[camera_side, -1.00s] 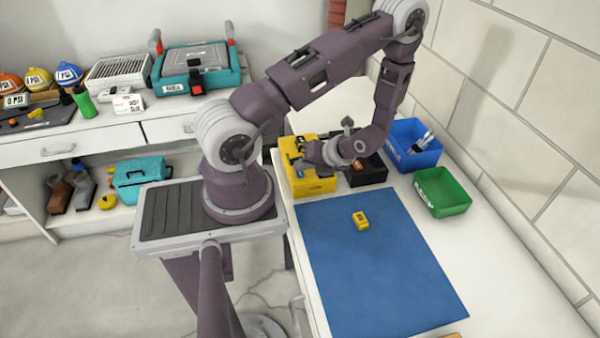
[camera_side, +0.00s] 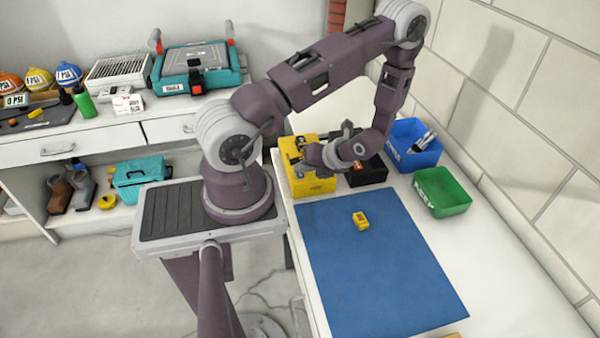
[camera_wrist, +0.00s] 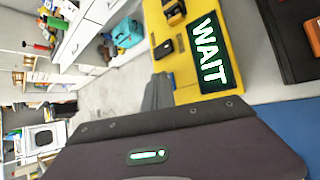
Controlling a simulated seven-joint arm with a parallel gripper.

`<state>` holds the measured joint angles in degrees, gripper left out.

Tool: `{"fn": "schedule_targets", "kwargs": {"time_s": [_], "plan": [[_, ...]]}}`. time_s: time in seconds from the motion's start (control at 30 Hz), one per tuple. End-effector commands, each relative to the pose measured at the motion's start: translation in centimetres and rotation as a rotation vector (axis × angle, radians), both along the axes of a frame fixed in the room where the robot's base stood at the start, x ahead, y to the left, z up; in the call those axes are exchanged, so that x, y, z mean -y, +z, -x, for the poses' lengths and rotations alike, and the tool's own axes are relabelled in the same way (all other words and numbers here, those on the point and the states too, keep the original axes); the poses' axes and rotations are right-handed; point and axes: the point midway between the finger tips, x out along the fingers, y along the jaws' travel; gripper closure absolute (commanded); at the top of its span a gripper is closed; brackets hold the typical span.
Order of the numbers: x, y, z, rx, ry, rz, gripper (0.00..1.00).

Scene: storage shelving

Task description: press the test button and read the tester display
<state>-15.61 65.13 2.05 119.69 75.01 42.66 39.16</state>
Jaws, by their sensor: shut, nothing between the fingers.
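The tester is a yellow box (camera_side: 312,186) at the far left end of the bench in the side view, and its yellow top (camera_wrist: 185,90) fills the upper middle of the wrist view. Its dark display (camera_wrist: 208,52) reads "WAIT" in pale letters. A small black part (camera_wrist: 163,48) and a dark raised part (camera_wrist: 173,12) sit on the top beside the display; I cannot tell which is the test button. My gripper (camera_side: 299,160) is shut and empty, over the tester.
A black box (camera_side: 368,176) stands right of the tester. Beyond it are a blue bin (camera_side: 425,157) with tools and a green bin (camera_side: 443,196). A small yellow item (camera_side: 361,221) lies on the blue mat (camera_side: 385,275), otherwise clear. A block wall borders the bench on the right.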

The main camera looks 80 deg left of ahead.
Motion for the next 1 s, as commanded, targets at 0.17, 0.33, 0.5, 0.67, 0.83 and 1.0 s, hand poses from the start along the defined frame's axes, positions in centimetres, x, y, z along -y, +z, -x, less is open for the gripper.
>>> {"fn": "schedule_targets", "kwargs": {"time_s": [0.17, 0.33, 0.5, 0.67, 0.83, 1.0], "plan": [[0.0, 0.0, 0.0, 0.000, 0.001, 0.001, 1.00], [0.0, 0.2, 0.0, 0.000, -0.001, 0.002, 1.00], [0.0, 1.1, 0.0, 0.001, 0.000, 0.000, 1.00], [0.0, 1.6, 0.0, 0.000, 0.001, 0.001, 1.00], [0.0, 1.6, 0.0, 0.000, 0.000, 0.000, 1.00], [0.0, 2.7, -0.1, 0.003, 0.000, -0.001, 1.00]]}}
